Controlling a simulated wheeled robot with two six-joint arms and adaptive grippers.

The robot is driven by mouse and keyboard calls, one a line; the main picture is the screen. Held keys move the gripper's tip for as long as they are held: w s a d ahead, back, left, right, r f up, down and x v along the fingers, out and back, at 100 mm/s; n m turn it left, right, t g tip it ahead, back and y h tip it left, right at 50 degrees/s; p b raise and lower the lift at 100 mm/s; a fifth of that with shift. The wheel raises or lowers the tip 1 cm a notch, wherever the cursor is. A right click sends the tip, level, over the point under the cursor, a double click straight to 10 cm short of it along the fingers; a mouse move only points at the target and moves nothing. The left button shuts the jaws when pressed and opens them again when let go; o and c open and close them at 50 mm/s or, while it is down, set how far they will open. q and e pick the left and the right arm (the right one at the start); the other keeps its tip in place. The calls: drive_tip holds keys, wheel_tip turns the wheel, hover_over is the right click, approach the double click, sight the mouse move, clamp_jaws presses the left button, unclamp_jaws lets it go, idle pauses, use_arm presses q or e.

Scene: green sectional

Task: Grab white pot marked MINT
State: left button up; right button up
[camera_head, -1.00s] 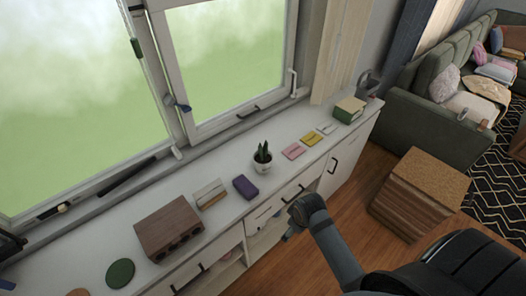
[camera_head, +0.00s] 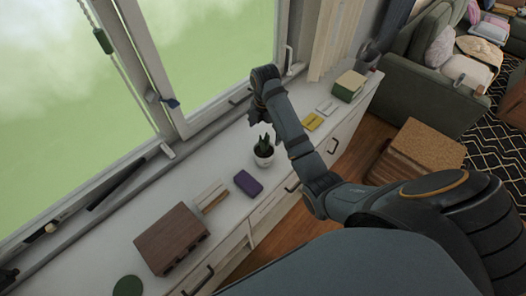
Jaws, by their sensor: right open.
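A small white pot (camera_head: 264,160) with a dark green spiky plant stands upright on the white countertop (camera_head: 215,233). Its lettering is too small to read. My right arm reaches in from the lower right, and its wrist bends over the counter behind the pot. My right gripper (camera_head: 256,119) is open and empty, pointing down just above and behind the plant, apart from the pot as far as I can tell. My left gripper is not in view.
A purple case (camera_head: 248,183) and a small card stand (camera_head: 211,197) sit left of the pot. A brown wooden box (camera_head: 172,240) is farther left. A yellow card (camera_head: 312,121) and a green book (camera_head: 349,86) lie to the right. The window frame (camera_head: 200,117) rises behind the counter.

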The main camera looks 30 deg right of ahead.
sight(266, 141)
drive_tip(key=f+b, duration=0.1)
drive_tip(key=s+f+b, duration=0.1)
drive_tip(key=f+b, duration=0.1)
drive_tip(key=shift+f, duration=0.3)
drive_tip(key=shift+w+f, duration=0.8)
drive_tip(key=shift+w, duration=0.25)
drive_tip(key=shift+w+f+b, duration=0.2)
drive_tip(key=shift+f+b, duration=0.1)
drive_tip(key=shift+b, duration=0.15)
drive_tip(key=shift+s+f+b, duration=0.25)
drive_tip(key=shift+f+b, duration=0.55)
drive_tip(key=shift+b, duration=0.05)
drive_tip(key=shift+s+r+p, duration=0.1)
drive_tip(key=shift+s+p, duration=0.3)
drive_tip(key=shift+p, duration=0.7)
wheel_tip(266, 141, down, 2)
drive_tip(key=shift+s+f, duration=0.1)
drive_tip(key=shift+w+f, duration=0.25)
drive_tip(key=shift+w, duration=0.05)
drive_tip(key=shift+c, duration=1.5)
drive_tip(key=shift+s+r, duration=0.1)
drive_tip(key=shift+s, duration=0.05)
drive_tip(key=c, duration=0.5)
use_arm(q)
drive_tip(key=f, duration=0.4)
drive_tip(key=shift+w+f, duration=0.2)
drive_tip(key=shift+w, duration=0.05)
use_arm(e)
drive_tip(key=c, duration=0.8)
